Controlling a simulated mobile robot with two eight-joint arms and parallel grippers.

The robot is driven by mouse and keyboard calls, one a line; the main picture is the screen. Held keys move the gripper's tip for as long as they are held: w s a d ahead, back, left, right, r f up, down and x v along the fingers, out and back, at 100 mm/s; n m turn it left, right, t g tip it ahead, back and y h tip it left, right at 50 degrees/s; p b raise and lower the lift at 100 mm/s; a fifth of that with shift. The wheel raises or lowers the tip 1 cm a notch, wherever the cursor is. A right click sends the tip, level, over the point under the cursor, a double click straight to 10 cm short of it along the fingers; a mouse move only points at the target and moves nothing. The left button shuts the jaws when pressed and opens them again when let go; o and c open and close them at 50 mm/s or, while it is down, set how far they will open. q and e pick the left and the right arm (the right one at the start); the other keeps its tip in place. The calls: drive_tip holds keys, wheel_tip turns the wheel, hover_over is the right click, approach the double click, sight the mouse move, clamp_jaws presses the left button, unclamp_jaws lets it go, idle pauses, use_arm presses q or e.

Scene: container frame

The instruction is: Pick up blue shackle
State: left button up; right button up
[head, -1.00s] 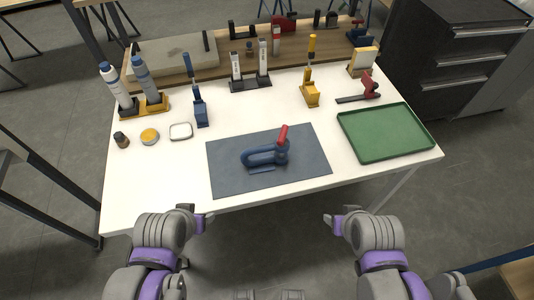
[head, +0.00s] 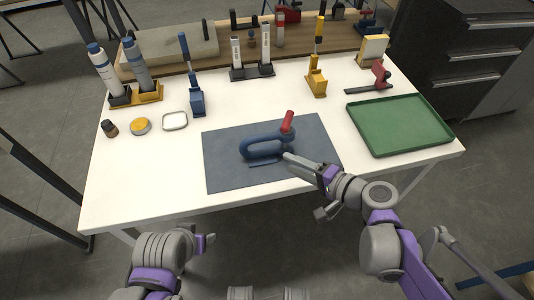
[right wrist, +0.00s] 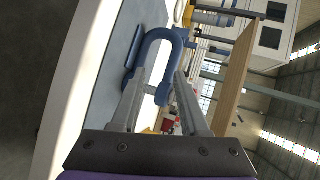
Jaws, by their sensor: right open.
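The blue shackle (head: 258,149) stands on a dark grey mat (head: 225,176) at the front middle of the table, with its red handle (head: 287,122) up at the right. My right gripper (head: 287,156) is open and empty just beside the shackle's right front side. In the right wrist view the blue shackle (right wrist: 157,34) shows ahead of the open fingers (right wrist: 160,75), and part of it appears between them. I cannot tell whether a finger touches it. My left gripper (head: 207,242) is low in front of the table edge, away from the shackle; its jaw opening is unclear.
A green tray (head: 372,140) lies to the right, with a red clamp (head: 381,76) behind it. A yellow tool stand (head: 316,84) and a blue one (head: 196,101) stand behind the mat. Bottles (head: 103,70) and small containers (head: 174,121) are at the left.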

sight(271, 139)
drive_tip(key=w, duration=0.1)
drive_tip(key=w+m+t+y+b, duration=0.1)
drive_tip(key=shift+w+d+r+t, duration=0.1)
drive_tip(key=shift+w+d+t, duration=0.2)
drive_tip(key=shift+m, duration=0.4)
drive_tip(key=x, duration=0.5)
drive_tip(key=shift+w+a+r+b, duration=0.2)
drive_tip(key=shift+w+b, duration=0.15)
drive_tip(key=shift+w, duration=0.05)
drive_tip(key=b+x, duration=0.1)
drive_tip(key=x, duration=0.4)
drive_tip(key=shift+a+f, duration=0.1)
use_arm(q)
wheel_tip(271, 139, down, 4)
drive_tip(key=shift+r, duration=0.2)
use_arm(e)
clamp_jaws()
